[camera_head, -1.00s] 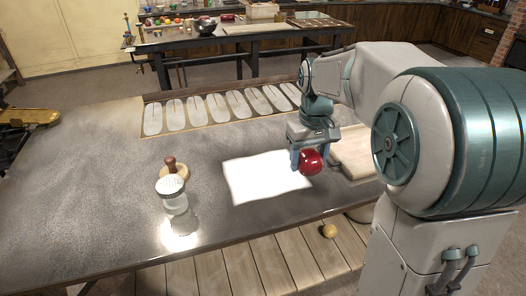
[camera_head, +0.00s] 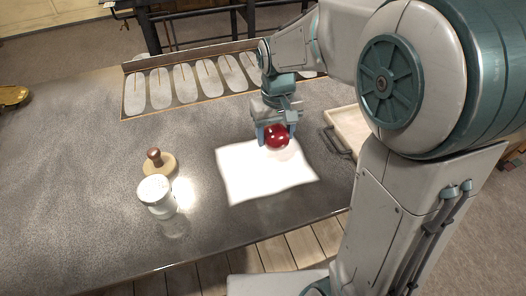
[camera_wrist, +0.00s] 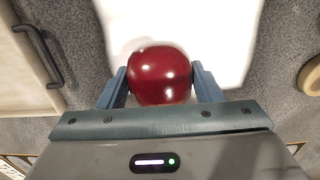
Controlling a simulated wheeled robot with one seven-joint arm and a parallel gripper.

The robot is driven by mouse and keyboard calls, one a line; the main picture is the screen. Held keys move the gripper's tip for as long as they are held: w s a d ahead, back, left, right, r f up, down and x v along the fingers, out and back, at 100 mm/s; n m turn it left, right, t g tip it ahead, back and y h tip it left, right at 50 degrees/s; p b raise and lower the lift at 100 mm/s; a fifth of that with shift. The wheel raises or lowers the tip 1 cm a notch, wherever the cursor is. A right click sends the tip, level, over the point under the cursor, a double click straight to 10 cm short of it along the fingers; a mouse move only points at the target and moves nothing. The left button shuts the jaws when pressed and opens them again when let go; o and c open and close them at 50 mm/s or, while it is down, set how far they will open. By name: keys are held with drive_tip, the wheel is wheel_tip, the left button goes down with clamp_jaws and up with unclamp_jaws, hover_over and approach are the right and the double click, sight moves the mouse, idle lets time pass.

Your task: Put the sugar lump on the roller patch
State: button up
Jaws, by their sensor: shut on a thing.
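My gripper (camera_head: 276,138) is shut on a glossy dark red ball (camera_head: 277,136), roughly apple-like. The ball also shows between both fingers in the wrist view (camera_wrist: 160,80). It is over the far edge of a white, wavy-edged sheet (camera_head: 262,182) on the grey table; I cannot tell whether it touches the sheet. The sheet fills the upper middle of the wrist view (camera_wrist: 228,30). I make out no sugar lump, and nothing in view is clearly marked as a roller patch.
A glass jar with a white lid (camera_head: 156,192) and a wooden disc with a brown knob (camera_head: 159,164) stand left of the sheet. A pale tray with a dark handle (camera_head: 350,128) lies to its right. Pale ovals (camera_head: 183,84) line the back.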

sight(263, 164)
drive_tip(key=a, duration=0.1)
drive_tip(key=s+a+f, duration=0.1)
drive_tip(key=a+f, duration=0.1)
drive_tip(key=shift+s, duration=0.25)
drive_tip(key=shift+f+p, duration=0.35)
drive_tip(key=shift+f, duration=1.65)
drive_tip(key=shift+f, duration=0.1)
drive_tip(key=shift+f, duration=0.15)
drive_tip(key=o, duration=1.1)
drive_tip(key=shift+r, duration=0.2)
